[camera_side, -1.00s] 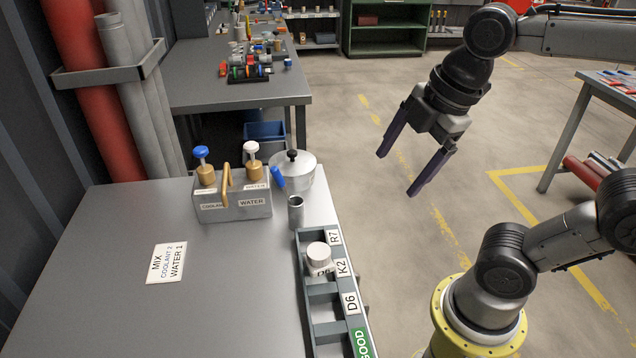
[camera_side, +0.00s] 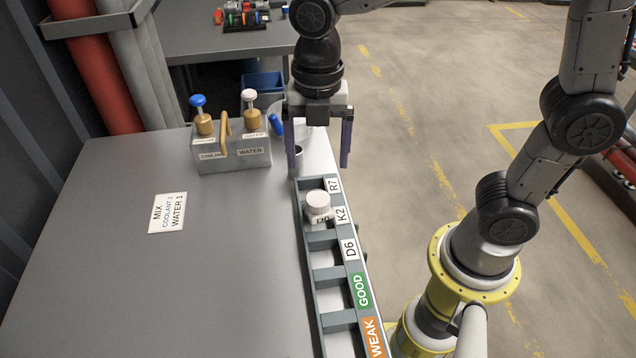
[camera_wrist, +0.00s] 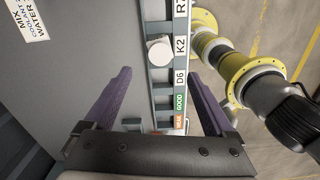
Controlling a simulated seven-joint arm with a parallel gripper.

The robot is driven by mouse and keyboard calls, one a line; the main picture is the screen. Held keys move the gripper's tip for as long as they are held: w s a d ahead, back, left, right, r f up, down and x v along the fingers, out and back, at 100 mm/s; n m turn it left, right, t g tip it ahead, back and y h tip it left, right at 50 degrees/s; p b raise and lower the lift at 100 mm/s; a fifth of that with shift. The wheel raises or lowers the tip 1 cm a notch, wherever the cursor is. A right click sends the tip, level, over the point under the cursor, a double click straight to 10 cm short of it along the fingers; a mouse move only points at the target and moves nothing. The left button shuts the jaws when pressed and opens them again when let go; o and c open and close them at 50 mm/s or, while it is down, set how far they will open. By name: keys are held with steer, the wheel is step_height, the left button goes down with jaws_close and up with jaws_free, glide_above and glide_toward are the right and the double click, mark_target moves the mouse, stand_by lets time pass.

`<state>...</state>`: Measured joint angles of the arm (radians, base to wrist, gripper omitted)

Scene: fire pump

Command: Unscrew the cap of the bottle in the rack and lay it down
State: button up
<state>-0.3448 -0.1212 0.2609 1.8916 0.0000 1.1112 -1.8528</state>
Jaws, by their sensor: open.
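A bottle with a wide white cap (camera_side: 318,202) stands upright in the long grey rack (camera_side: 322,241), beside the K2 label. The cap is on the bottle, and the bottle's own label is only partly visible. In the wrist view the cap (camera_wrist: 159,50) lies ahead of my fingers, roughly centred between them. My gripper (camera_side: 318,170) is open and empty, with its two purple fingers pointing down. In the side view it appears above and behind the bottle, touching neither bottle nor cap; its exact height is hard to tell.
A small metal cup (camera_side: 298,157) sits behind my left finger. A caddy (camera_side: 235,155) with blue-topped and white-topped pump bottles stands at the back.

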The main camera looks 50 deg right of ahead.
mark_target(318, 198)
step_height(318, 198, down, 9)
steer(key=shift+f, duration=0.15)
stand_by(0.4)
steer(key=c, duration=1.3)
steer(key=shift+n, duration=0.8)
steer(key=shift+r, duration=0.5)
steer(key=shift+r, duration=1.05)
steer(key=shift+r, duration=2)
